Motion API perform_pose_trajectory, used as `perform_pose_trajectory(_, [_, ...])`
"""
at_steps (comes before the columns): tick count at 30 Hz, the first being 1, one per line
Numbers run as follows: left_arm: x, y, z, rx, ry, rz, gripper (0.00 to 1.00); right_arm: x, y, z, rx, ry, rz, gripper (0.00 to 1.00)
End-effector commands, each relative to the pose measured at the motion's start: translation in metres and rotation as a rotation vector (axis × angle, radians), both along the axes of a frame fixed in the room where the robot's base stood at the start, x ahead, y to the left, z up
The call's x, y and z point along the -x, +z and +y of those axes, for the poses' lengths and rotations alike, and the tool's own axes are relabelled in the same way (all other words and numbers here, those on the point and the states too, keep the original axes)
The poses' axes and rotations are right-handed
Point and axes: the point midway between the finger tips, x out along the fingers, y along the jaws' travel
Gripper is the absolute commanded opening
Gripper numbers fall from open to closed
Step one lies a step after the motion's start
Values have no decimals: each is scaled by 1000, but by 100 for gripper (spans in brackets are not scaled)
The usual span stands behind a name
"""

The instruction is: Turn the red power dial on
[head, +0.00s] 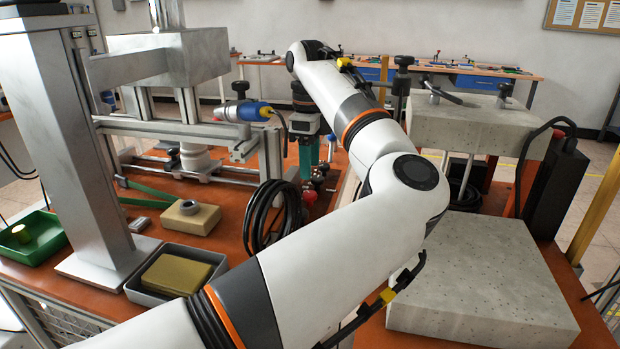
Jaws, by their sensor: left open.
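The red dial (310,197) shows as a small red knob low on the heater's control area, right of a coil of black cable. My left arm reaches across the middle of the head view and bends down at its far end. My left gripper (314,166) points down just above and behind the red dial, open, with no object seen between its fingers. Its fingertips are small and partly lost among dark parts, so I cannot tell if they touch anything. My right gripper is not in view.
A blue-and-silver tool (242,111) sits on the metal frame. A green tray (38,240) and a grey tray (135,290) with a yellow block (176,273) stand at left. A large stone-like block (490,290) fills the right.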

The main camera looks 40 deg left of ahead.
Motion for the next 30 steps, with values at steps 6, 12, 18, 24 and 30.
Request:
perform_pose_trajectory(6, [0, 41, 1, -2, -1, -1, 50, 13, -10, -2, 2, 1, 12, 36])
perform_pose_trajectory(12, [0, 54, 0, 0, -1, -1, 50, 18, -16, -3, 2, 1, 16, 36])
perform_pose_trajectory(18, [0, 55, 0, -1, -1, 0, 50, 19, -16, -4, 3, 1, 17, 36])
perform_pose_trajectory(24, [0, 55, 0, -1, -1, 0, 50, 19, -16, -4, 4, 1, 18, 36])
perform_pose_trajectory(30, [0, 56, 0, -1, -1, 0, 50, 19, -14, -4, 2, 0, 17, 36])
